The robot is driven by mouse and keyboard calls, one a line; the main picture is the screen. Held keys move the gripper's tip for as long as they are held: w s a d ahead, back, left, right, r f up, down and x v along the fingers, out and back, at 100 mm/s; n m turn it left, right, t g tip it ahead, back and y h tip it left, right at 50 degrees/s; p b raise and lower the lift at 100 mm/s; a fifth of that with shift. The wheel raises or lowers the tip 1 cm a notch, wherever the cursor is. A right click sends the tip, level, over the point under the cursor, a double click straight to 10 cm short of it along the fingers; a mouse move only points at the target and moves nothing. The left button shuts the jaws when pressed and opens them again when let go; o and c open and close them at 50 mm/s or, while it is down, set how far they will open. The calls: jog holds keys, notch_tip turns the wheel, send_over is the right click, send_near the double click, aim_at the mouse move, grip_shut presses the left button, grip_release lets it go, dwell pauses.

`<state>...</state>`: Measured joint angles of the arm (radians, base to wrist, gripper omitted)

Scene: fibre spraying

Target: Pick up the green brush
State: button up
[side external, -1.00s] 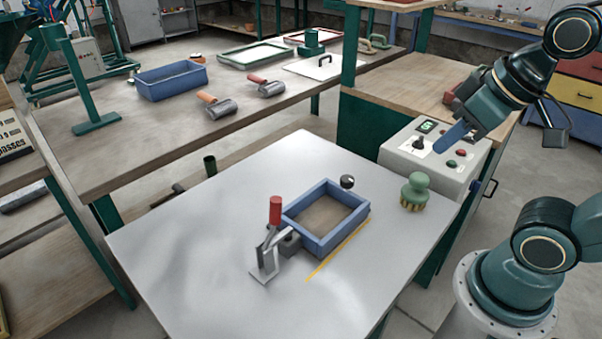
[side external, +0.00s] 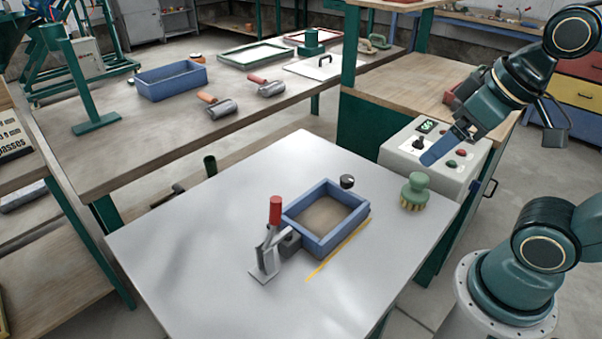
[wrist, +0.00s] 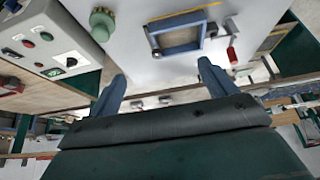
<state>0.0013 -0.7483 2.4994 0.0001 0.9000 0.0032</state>
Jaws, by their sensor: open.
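The green brush (side external: 415,190) has a rounded green knob and tan bristles. It stands upright, bristles down, near the right corner of the grey metal table (side external: 190,235). In the wrist view the brush (wrist: 102,22) is at the upper left, beyond my fingers. My gripper (side external: 440,150) is up and to the right of the brush, in front of the control box in the side view, apart from the brush. In the wrist view my two blue fingers (wrist: 160,82) are spread wide with nothing between them.
A blue frame (side external: 325,217) with a red-handled toggle clamp (side external: 272,238) sits mid-table. A small black knob (side external: 347,181) is at its far corner. The grey control box (side external: 435,158) with buttons stands just behind the brush. The table's left half is clear.

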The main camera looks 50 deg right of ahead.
jog(key=m+g, duration=0.6)
jog(key=m, duration=1.2)
send_over(420, 176)
notch_tip(420, 176, down, 9)
jog(key=shift+d, duration=0.1)
jog(key=shift+f, duration=0.1)
jog(key=shift+f, duration=4.25)
jog(key=shift+f, duration=0.1)
jog(key=shift+f, duration=2.45)
